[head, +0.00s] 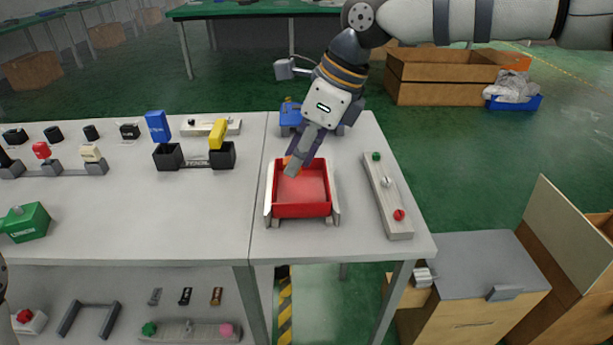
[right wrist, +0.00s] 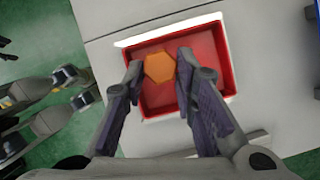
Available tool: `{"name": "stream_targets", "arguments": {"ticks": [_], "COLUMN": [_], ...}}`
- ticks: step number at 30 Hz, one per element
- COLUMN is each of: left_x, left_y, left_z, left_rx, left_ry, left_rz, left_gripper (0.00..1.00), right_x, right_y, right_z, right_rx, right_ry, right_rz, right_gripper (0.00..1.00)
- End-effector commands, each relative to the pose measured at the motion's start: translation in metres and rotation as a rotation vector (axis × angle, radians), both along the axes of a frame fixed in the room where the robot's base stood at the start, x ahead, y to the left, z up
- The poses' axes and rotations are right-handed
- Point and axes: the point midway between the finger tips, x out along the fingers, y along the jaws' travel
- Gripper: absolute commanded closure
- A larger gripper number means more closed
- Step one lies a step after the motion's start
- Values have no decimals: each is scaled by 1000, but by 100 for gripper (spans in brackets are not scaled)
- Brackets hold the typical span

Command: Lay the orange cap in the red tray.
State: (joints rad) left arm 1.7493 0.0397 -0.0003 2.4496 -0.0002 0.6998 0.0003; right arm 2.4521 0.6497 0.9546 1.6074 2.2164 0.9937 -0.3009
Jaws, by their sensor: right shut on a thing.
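The red tray (head: 302,209) stands near the front of the right-hand table, between two pale side rails. It also shows in the right wrist view (right wrist: 222,62). My right gripper (head: 292,169) reaches down from above over the tray's back left part. It is shut on the orange cap, which shows as an orange hexagon (right wrist: 159,68) between the fingertips in the right wrist view. In the head view the fingers hide most of the cap. I cannot tell whether the cap touches the tray floor. My left gripper is not in view.
A pale strip with green, white and red knobs (head: 387,182) lies right of the tray. A blue object (head: 290,117) stands behind it, partly hidden by my arm. A black fixture with blue and yellow levers (head: 168,157) stands on the left table. Bare tabletop lies left of the tray.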

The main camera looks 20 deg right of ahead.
Motion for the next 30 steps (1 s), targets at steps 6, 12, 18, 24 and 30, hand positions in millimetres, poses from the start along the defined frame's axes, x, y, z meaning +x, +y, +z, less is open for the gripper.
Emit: {"name": "stream_targets", "arguments": {"ticks": [6, 12, 18, 24, 30], "left_x": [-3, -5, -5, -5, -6], "left_y": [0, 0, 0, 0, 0], "left_z": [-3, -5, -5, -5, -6], "left_rx": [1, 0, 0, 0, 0], "left_ry": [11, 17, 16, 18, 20], "left_rz": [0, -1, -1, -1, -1], "left_gripper": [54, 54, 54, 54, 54], "right_x": [11, 16, 16, 16, 15], "right_y": [-12, -19, -19, -18, -19], "right_z": [-20, -57, -58, -64, -70], "right_rx": [1, -2, 0, 0, -1], "right_ry": [0, -1, -4, -3, 0], "right_rz": [-2, 1, 1, 0, 1], "right_gripper": [100, 100, 100, 100, 68]}}
